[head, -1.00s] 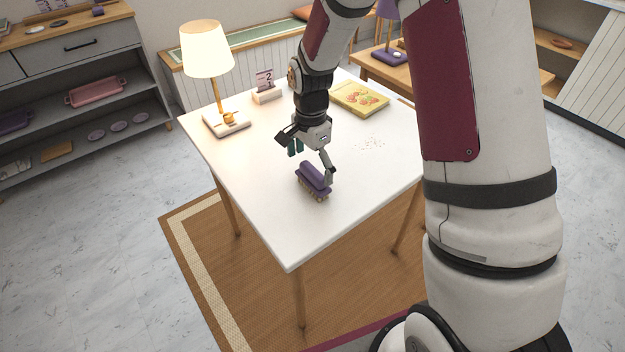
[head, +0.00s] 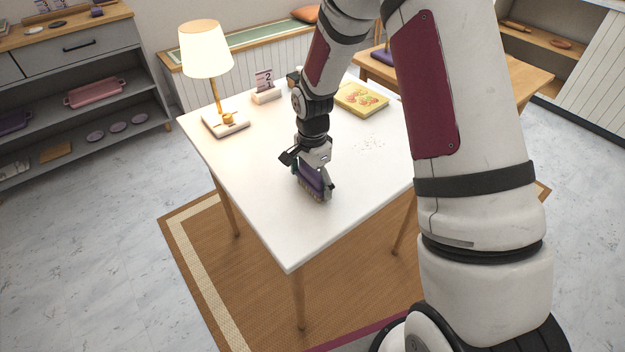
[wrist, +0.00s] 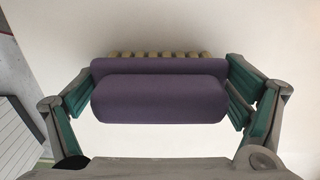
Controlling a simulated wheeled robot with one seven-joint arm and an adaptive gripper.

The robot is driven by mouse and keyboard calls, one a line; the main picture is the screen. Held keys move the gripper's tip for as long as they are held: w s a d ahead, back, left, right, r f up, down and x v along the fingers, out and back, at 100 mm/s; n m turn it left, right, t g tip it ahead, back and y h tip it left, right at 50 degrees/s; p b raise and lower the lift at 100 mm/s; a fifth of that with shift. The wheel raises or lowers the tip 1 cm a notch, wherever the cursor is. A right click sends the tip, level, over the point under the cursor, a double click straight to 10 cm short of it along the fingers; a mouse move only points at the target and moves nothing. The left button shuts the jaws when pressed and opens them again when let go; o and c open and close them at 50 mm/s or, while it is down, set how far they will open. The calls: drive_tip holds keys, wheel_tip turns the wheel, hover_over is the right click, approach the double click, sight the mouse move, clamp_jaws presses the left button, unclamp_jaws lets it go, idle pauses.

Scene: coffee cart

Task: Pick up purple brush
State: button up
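The purple brush (head: 313,181) is on the white table near its front part, with pale bristles along its lower side. In the wrist view the purple brush (wrist: 160,92) lies across the middle, its bristles showing along the top edge. My gripper (head: 312,180) is low over the table around the brush. In the wrist view the two fingers of my gripper (wrist: 160,85) are at the brush's left and right ends and appear to touch both. I see no clear gap between the brush and the table.
The white table (head: 250,165) also holds a lit lamp (head: 208,55), a small number-card stand (head: 265,90) and a yellow illustrated book (head: 360,98). Small crumbs (head: 370,143) lie right of my gripper. The table's front corner is clear.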

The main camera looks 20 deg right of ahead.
drive_tip(key=shift+r, duration=0.15)
drive_tip(key=shift+r, duration=0.65)
drive_tip(key=shift+s+r, duration=0.2)
drive_tip(key=shift+r, duration=0.9)
drive_tip(key=s+d+r+p, duration=0.1)
drive_tip(key=s, duration=1.4)
drive_tip(key=shift+s, duration=0.3)
drive_tip(key=shift+r, duration=0.1)
